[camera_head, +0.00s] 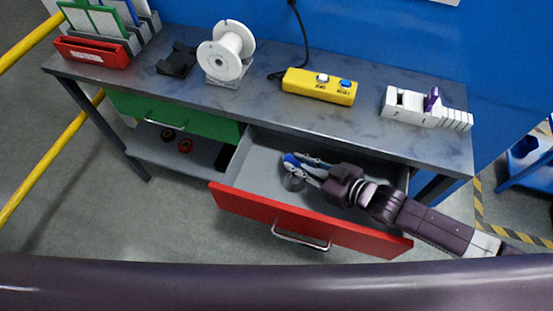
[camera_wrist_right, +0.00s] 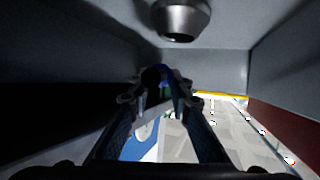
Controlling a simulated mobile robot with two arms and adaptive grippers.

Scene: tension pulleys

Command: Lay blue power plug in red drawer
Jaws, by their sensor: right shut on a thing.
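The red drawer (camera_head: 265,207) is pulled open under the workbench, and its grey inside shows. I cannot tell whether the plug touches the drawer bottom. My left gripper is not in view.
A round grey metal piece (camera_head: 294,183) lies in the drawer close to my gripper; it also shows in the right wrist view (camera_wrist_right: 181,18). A green drawer (camera_head: 170,122) is shut at the left. The bench top holds a white spool (camera_head: 222,55) and a yellow button box (camera_head: 318,88).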

